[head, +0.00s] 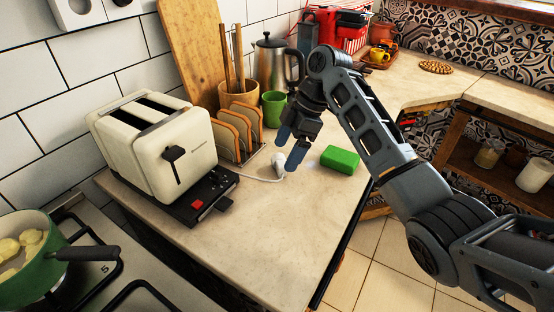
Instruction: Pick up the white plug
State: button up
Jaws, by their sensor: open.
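The white plug (278,162) lies on the pale countertop with its white cord running left toward the toaster (160,143). My gripper (291,148) hangs above the counter around the plug, fingers pointing down, one finger up and left and the other just right of the plug in the picture. The fingers are apart and nothing shows held between them. I cannot tell whether a finger touches the plug.
A green block (340,159) lies right of my gripper. A toast rack (240,133), green mug (274,107) and metal pot (276,62) stand behind. A green pan (30,262) sits on the stove at left. The front countertop (270,230) is clear.

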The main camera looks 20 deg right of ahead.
aim_at(283, 159)
jog(key=shift+d+x, duration=0.2)
jog(key=shift+x, duration=1.75)
jog(key=shift+f, duration=0.1)
jog(key=shift+c, duration=0.3)
jog(key=c, duration=1.1)
jog(key=shift+c, duration=0.2)
